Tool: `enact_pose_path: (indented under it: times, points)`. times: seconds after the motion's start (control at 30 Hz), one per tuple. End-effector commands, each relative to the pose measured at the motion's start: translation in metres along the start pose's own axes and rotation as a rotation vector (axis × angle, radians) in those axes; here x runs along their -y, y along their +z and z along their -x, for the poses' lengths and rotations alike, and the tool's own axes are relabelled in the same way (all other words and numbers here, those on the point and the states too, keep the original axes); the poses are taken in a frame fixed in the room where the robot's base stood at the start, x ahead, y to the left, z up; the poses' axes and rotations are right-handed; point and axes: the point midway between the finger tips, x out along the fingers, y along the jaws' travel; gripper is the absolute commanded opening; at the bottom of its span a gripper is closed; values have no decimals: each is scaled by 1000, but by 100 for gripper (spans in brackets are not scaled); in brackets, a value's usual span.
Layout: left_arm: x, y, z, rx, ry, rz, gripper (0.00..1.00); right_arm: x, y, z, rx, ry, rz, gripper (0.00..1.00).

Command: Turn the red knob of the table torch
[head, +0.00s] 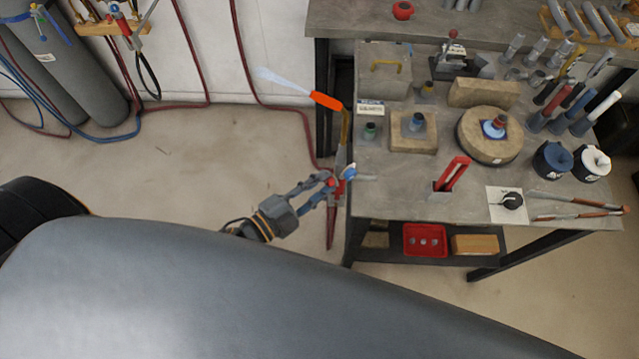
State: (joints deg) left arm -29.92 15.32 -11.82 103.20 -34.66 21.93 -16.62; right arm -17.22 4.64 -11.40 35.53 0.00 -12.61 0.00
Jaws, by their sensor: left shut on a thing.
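The table torch (345,130) stands at the left edge of the workbench, with a glowing orange tip and a pale flame pointing up and left. Its red knob (332,182) is low on the torch, beside a blue knob (349,171). My left gripper (328,184) comes in from the lower left and is shut on the red knob. The fingers partly cover the knob, so its turn angle cannot be told. My right gripper is not in view.
The workbench (400,190) holds a red-handled tool (452,174), wooden blocks, a round block (490,135) and several pots and tools. A red tray (425,240) is on the lower shelf. Gas cylinders (70,80) and hoses stand at the left. The floor (200,180) between is clear.

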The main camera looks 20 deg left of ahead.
Motion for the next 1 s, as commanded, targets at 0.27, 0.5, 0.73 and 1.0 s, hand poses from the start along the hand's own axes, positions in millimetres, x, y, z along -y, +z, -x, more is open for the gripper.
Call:
enact_pose_path:
  times: [0.27, 0.5, 0.73, 1.0]
  points:
    - [0, 0, 0, 6, 0, -98, 0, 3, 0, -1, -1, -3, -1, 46]
    - [0, 0, 0, 7, 0, -122, 0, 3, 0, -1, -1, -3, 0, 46]
    - [0, 0, 0, 7, 0, -122, 0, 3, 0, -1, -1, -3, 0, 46]
    - [0, 0, 0, 7, 0, -121, 47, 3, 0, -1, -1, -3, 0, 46]
